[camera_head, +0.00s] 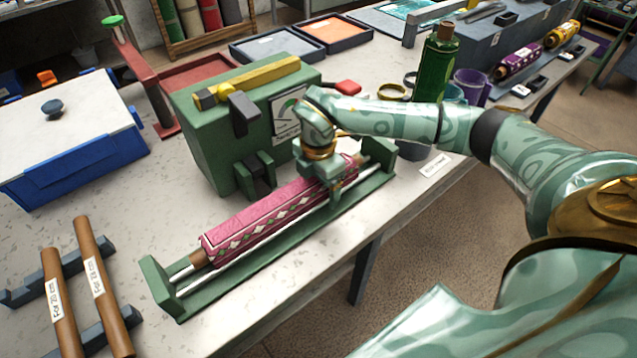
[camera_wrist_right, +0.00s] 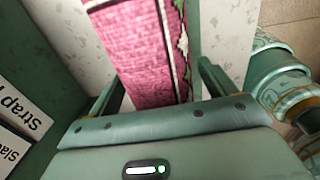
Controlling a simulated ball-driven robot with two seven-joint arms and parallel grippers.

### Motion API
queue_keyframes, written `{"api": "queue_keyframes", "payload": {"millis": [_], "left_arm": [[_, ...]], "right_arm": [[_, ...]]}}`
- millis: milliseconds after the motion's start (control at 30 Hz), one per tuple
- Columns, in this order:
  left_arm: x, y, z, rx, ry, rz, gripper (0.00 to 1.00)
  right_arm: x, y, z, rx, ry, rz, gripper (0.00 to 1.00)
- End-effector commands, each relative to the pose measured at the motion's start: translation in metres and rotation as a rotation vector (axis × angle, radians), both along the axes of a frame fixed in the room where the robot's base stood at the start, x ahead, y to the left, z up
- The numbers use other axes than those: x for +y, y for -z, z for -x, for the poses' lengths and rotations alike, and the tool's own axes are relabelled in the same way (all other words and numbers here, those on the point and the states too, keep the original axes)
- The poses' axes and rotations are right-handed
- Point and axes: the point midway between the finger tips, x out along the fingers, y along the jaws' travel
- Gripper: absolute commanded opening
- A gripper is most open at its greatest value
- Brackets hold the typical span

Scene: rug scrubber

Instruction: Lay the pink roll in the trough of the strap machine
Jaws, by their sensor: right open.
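The pink roll (camera_head: 262,222), with a patterned border and brown core ends, lies lengthwise along the trough (camera_head: 290,255) of the green strap machine (camera_head: 225,140). It appears to rest on the pale rods between the end plates. My right gripper (camera_head: 336,190) is over the roll's far right part, fingers pointing down. In the right wrist view the gripper (camera_wrist_right: 160,88) is open, one finger on each side of the roll (camera_wrist_right: 137,50), with visible gaps. The gripper hides part of the roll in the head view. My left gripper is out of view.
A dark green bottle (camera_head: 440,62) and a purple cup (camera_head: 470,86) stand near my right arm. Two brown labelled rods (camera_head: 100,285) lie on a rack at the lower left. A blue bin (camera_head: 75,155) with a white lid is at the left. The table's front edge is close to the trough.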

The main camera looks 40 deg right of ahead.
Motion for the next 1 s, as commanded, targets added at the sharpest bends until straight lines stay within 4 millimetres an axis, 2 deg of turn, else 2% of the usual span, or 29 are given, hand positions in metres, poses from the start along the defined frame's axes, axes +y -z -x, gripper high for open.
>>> {"api": "queue_keyframes", "payload": {"millis": [133,400,500,700,1000], "left_arm": [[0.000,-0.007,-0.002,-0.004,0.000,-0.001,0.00],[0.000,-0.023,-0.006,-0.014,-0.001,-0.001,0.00],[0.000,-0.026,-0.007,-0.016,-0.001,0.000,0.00],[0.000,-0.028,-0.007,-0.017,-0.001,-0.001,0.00],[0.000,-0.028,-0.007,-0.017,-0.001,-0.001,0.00]], "right_arm": [[0.000,-0.023,-0.001,-0.005,0.000,0.000,0.83],[0.000,-0.088,-0.001,-0.007,0.000,0.000,0.83],[0.000,-0.105,-0.001,-0.005,0.000,0.000,0.83],[0.000,-0.120,0.000,-0.001,0.000,0.000,0.83],[0.000,-0.121,0.000,0.000,0.000,0.000,0.83]]}}
